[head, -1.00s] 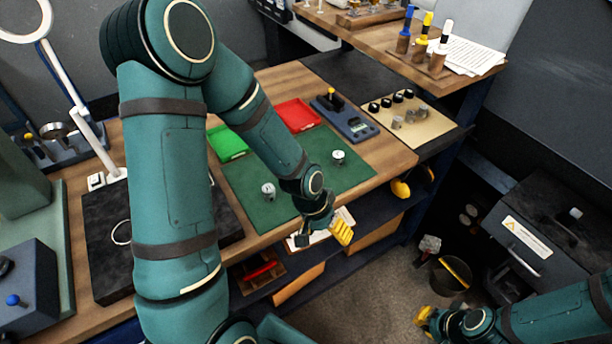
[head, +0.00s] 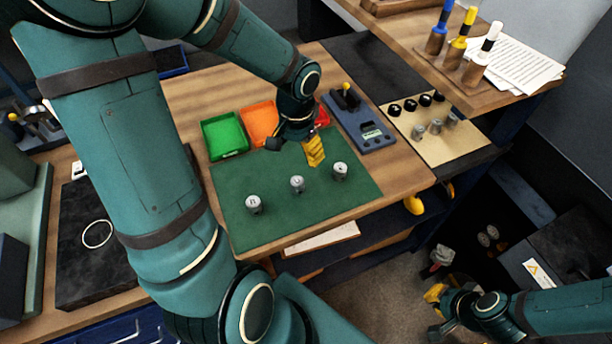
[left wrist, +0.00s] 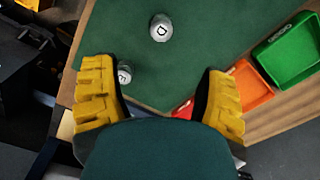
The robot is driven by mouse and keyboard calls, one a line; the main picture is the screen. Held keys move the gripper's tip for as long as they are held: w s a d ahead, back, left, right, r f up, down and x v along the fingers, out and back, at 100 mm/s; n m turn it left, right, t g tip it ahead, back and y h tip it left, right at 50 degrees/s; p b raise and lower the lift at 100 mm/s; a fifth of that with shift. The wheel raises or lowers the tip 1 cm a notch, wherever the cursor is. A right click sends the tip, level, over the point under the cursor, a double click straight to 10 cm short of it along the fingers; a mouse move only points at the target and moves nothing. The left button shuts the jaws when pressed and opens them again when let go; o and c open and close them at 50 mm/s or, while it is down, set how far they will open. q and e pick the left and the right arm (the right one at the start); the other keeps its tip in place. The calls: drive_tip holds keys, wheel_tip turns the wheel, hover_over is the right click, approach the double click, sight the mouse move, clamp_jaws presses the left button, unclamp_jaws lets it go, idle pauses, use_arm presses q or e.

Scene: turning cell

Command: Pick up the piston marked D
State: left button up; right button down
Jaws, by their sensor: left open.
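Three grey pistons stand upright on the green mat (head: 300,218). The left wrist view shows the piston marked D (left wrist: 160,28) near the top centre; it appears to be the middle one in the head view (head: 297,185). A second piston (left wrist: 124,74) is beside my left finger pad in the wrist view, its letter unclear; it seems to be the right one (head: 340,172). The left piston (head: 254,205) carries a letter I cannot read surely. My left gripper (head: 295,149) is open and empty, above the mat's back edge. My right gripper (head: 438,305) is low at the right, its opening unclear.
Green (head: 224,137), orange (head: 259,122) and red (head: 322,115) trays line the mat's back. A tan board (head: 440,145) holds black knobs and grey parts. The mat's front is clear.

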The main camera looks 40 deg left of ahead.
sight(297, 181)
use_arm(q)
drive_tip(key=f, duration=0.2)
drive_tip(key=f+b, duration=0.1)
drive_tip(key=f, duration=0.5)
drive_tip(key=shift+s, duration=0.35)
drive_tip(key=shift+w+f+b, duration=0.1)
drive_tip(key=shift+f+b, duration=0.6)
drive_tip(key=shift+f, duration=1.7)
clamp_jaws()
